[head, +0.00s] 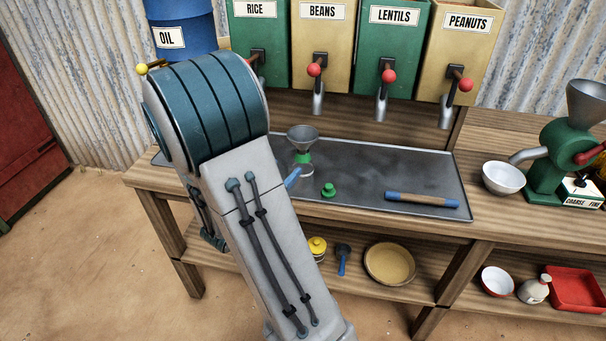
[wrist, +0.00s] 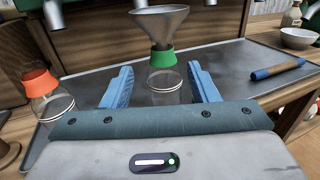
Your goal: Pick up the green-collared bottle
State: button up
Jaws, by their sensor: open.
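The green-collared bottle (wrist: 164,84) is clear, stands upright on the metal tray and has a metal funnel (wrist: 158,22) in its mouth. In the head view its green collar (head: 304,157) shows below the funnel, and my arm hides part of the scene beside it. My gripper (wrist: 163,72) is open, with one blue finger on each side of the bottle in the wrist view. Gaps show between the bottle and both fingers. I cannot tell how far the bottle stands between them in depth. In the head view only a blue finger (head: 293,178) shows, near the bottle.
An orange-collared bottle (wrist: 45,95) stands left of my gripper. On the tray (head: 420,172) lie a small green knobbed piece (head: 328,190) and a blue-ended rod (head: 422,200). A white bowl (head: 503,177) and a green grinder (head: 565,150) stand right. Dispenser spouts (head: 381,105) hang behind.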

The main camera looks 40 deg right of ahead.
aim_at(299, 155)
jog(key=x, duration=0.9)
jog(key=shift+d+f+p, duration=0.15)
jog(key=shift+d+p, duration=0.2)
grip_shut()
